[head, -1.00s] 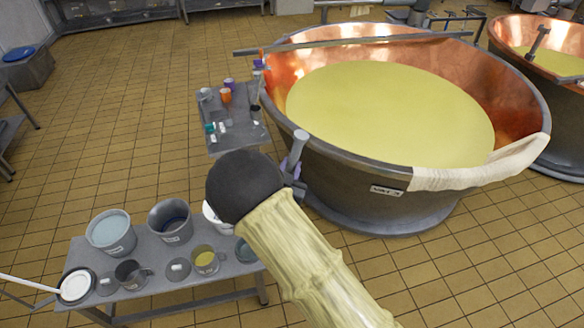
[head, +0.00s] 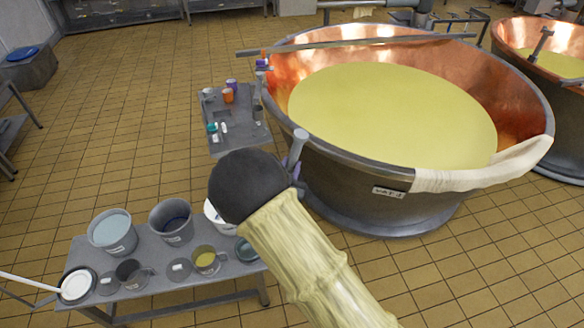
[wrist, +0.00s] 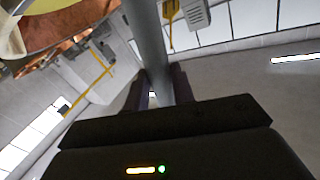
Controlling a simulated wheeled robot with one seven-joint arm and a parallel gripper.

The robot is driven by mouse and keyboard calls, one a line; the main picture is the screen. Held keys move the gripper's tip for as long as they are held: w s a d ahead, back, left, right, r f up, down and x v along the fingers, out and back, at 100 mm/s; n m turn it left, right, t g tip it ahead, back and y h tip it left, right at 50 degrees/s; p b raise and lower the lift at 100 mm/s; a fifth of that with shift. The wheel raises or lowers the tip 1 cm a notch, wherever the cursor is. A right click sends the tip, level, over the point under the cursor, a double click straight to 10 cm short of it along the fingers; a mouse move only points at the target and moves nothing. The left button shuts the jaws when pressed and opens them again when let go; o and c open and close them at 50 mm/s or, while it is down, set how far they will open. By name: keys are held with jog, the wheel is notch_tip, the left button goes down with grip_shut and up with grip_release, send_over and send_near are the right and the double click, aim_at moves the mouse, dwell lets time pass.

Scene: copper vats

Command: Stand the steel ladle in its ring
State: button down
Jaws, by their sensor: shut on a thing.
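My gripper (wrist: 155,88) is shut on a grey steel rod (wrist: 148,45), which runs up between the two dark fingers in the wrist view. It looks like the steel ladle's handle. In the head view the rod (head: 297,148) stands slightly tilted in front of the near rim of the copper vat, its top end up. The gripper (head: 297,171) is mostly hidden there behind my arm's black joint. The ladle's bowl is hidden in both views. I cannot make out the ring with certainty.
A copper vat (head: 330,190) of yellow liquid fills the right, with a cloth (head: 485,176) over its rim. A small side table (head: 228,143) with cups stands left of it. A grey bench (head: 160,262) with buckets and jugs stands at lower left. Tiled floor is open at left.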

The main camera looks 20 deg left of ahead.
dwell(0.3)
jog(key=c, duration=1.1)
grip_release()
jog(key=shift+d+f, duration=0.1)
jog(key=shift+d, duration=0.05)
